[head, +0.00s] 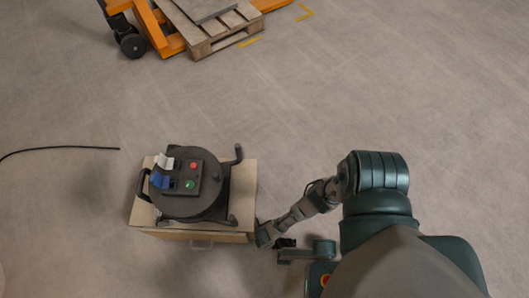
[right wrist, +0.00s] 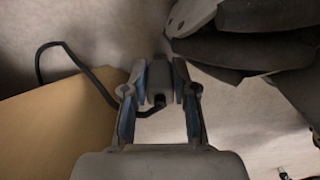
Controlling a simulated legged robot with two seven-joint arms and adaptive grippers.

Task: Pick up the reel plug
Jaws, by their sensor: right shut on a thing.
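The reel plug (right wrist: 157,82) is a small grey-dark piece between the two fingers of my right gripper (right wrist: 159,72) in the right wrist view. The fingers are shut on it from both sides. A black cable runs from its lower end. In the head view my right arm reaches down beside the box, and the plug is too small to tell there. The dark cable reel (head: 205,188), with a red and a green button and blue and white socket covers, sits on a cardboard box (head: 245,190) to the left of my right arm. My left gripper is not in view.
A black cable (head: 60,148) lies on the floor at the left. The cardboard edge (right wrist: 60,120) is at the left in the wrist view, with cable (right wrist: 70,55) above it. An orange pallet truck (head: 158,38) and wooden pallet (head: 215,35) stand far back. Floor between is clear.

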